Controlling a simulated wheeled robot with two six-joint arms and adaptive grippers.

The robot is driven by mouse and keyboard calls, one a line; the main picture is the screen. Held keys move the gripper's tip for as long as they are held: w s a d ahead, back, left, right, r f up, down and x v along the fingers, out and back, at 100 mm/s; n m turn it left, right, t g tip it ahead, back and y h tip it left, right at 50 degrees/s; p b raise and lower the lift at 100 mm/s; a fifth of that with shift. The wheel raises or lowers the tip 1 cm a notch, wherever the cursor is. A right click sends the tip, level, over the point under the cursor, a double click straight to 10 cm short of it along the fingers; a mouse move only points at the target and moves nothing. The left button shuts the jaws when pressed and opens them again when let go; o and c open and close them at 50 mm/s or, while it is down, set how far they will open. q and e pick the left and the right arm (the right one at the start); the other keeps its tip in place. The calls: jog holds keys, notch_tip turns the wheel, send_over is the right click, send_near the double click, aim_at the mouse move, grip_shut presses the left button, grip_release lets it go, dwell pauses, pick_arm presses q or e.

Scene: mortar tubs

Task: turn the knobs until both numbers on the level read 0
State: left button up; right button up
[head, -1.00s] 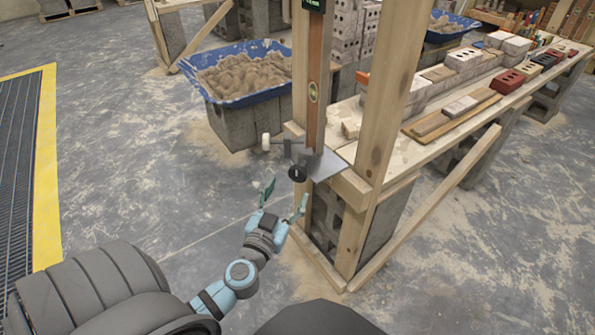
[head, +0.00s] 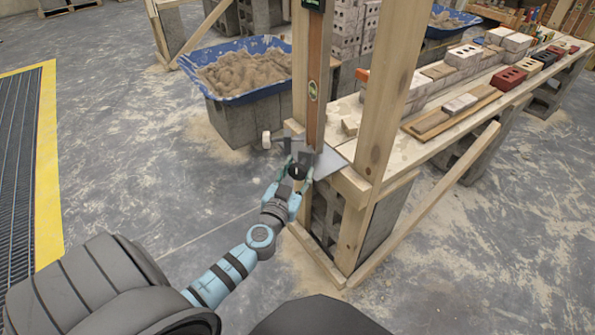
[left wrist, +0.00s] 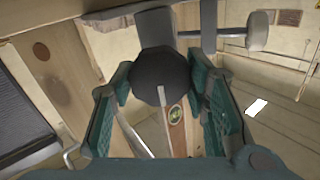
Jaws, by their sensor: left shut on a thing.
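A wooden level (head: 315,62) stands upright against the wooden post. Its small dark display (head: 313,4) is partly cut off at the top edge, and I cannot read its numbers. A round black knob (head: 297,172) sits below the level on a grey metal bracket. My left gripper (head: 298,168) is shut on this black knob. In the left wrist view the green fingers (left wrist: 163,98) stand on both sides of the black knob (left wrist: 160,72), which has a pale pointer mark. A second, pale knob (head: 266,140) sticks out to the left of the bracket, untouched. My right gripper is out of view.
Wooden posts (head: 388,95) stand close to the right of the knobs. A bench (head: 420,158) with bricks runs off to the right. A blue tub (head: 240,95) of mortar sits on blocks behind.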

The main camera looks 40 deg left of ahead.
pick_arm(q)
jog(key=shift+m, duration=0.3)
jog(key=m+b, duration=0.1)
jog(key=m, duration=0.3)
jog(key=shift+d, duration=0.1)
jog(key=m, duration=0.6)
jog(key=shift+f+m, duration=0.1)
jog(key=shift+m, duration=0.2)
jog(key=m, duration=0.6)
jog(key=shift+f, duration=0.1)
jog(key=m+p, duration=0.1)
jog(key=m, duration=0.5)
jog(key=shift+f, duration=0.1)
jog(key=shift+m, duration=0.3)
jog(key=o, duration=1.2)
